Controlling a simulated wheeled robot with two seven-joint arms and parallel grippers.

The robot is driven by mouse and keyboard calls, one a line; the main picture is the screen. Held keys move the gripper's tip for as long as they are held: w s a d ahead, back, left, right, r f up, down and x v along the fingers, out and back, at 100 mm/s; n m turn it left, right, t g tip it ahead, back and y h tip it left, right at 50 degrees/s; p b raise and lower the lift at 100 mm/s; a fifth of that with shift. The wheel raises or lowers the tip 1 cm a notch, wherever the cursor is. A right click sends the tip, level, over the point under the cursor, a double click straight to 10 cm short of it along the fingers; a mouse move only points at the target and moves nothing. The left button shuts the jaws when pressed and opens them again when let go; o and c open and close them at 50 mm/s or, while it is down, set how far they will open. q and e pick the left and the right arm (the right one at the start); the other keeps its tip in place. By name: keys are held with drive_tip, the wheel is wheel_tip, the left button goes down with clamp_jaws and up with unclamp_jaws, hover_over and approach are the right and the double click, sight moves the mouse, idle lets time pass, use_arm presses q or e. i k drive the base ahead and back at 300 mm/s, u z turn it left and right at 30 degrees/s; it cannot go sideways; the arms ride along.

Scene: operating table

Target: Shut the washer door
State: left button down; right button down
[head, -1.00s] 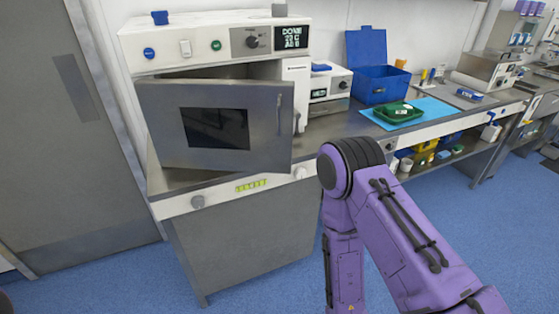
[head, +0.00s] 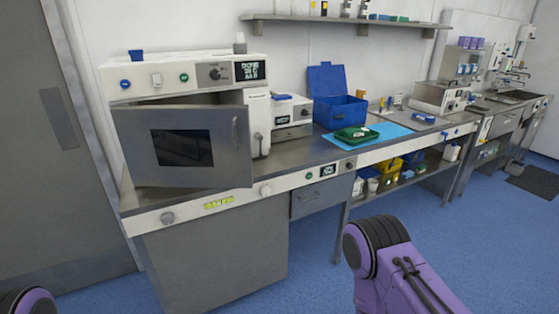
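The washer (head: 190,75) is a white box on the metal counter at the left, with a knob and a lit display on its top panel. Its grey door (head: 215,121) has a dark window and a vertical handle near its right edge. The door stands partly open, swung out toward me, with a gap showing along its top. My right arm's purple links show at the lower right and a small part of my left arm shows at the bottom left corner. Neither gripper is in view, and both visible arm parts are apart from the door.
A blue open bin (head: 338,108) and a green tray (head: 356,135) on a blue mat (head: 398,131) stand on the counter to the right. A wall shelf (head: 345,22) runs above. The blue floor (head: 325,270) before the counter is clear.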

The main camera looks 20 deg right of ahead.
sight(187, 146)
drive_tip(key=z, duration=0.3)
drive_tip(key=i, duration=0.8)
drive_tip(key=u, duration=1.1)
